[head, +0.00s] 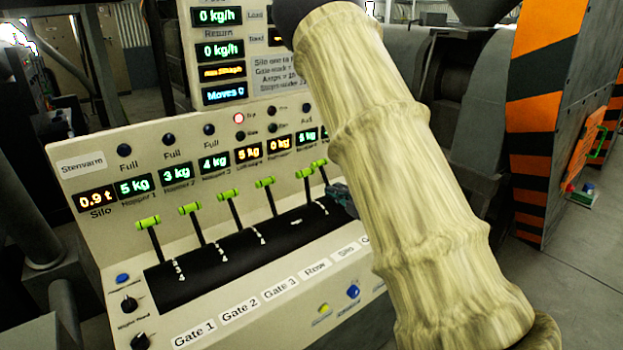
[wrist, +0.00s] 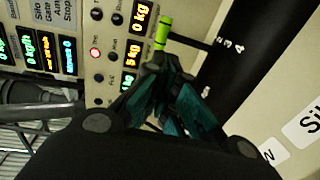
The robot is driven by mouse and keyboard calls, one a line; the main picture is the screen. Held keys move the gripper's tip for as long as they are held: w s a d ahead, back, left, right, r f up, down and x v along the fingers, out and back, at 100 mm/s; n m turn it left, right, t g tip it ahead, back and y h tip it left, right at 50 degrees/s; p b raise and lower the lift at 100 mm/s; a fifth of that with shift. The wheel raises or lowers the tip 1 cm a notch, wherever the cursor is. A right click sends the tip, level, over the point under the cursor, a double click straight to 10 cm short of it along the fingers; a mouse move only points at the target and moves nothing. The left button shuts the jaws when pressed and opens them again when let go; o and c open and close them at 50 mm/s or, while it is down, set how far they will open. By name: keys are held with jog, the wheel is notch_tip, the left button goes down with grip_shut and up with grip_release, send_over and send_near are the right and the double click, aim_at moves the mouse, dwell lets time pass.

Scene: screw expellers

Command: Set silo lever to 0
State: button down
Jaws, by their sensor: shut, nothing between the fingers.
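The silo lever (head: 305,174) has a lime-green grip on a thin dark stem and stands above the black curved slotted cover, behind the Silo label. A lever with the same green grip (wrist: 163,32) shows in the wrist view, just above my fingertips; I take it for the silo lever. My gripper (wrist: 160,70) is shut and empty, its dark teal fingers close together and apparently just beside the grip. Whether they touch it I cannot tell. In the head view only a bit of the gripper (head: 341,199) shows right of the lever; my arm hides the rest.
Several similar levers stand in a row to the left, including the Row lever (head: 265,182) and Gate 3 lever (head: 229,195). Another green grip (head: 319,163) is close on the right. The upright panel with displays (head: 134,187) rises behind. Knobs and buttons sit along the front.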

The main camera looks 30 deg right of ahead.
jog(key=p, duration=0.5)
send_near(304, 175)
jog(key=w, duration=0.5)
jog(key=shift+w+a+f, duration=0.1)
jog(key=shift+a+f, duration=0.05)
jog(key=shift+f, duration=0.05)
jog(key=shift+w+a+f+p, duration=0.15)
jog(key=shift+w+p, duration=0.1)
jog(key=shift+w, duration=0.2)
jog(key=shift+w+f+p, duration=0.15)
jog(key=shift+w+p, duration=0.1)
jog(key=shift+w, duration=0.25)
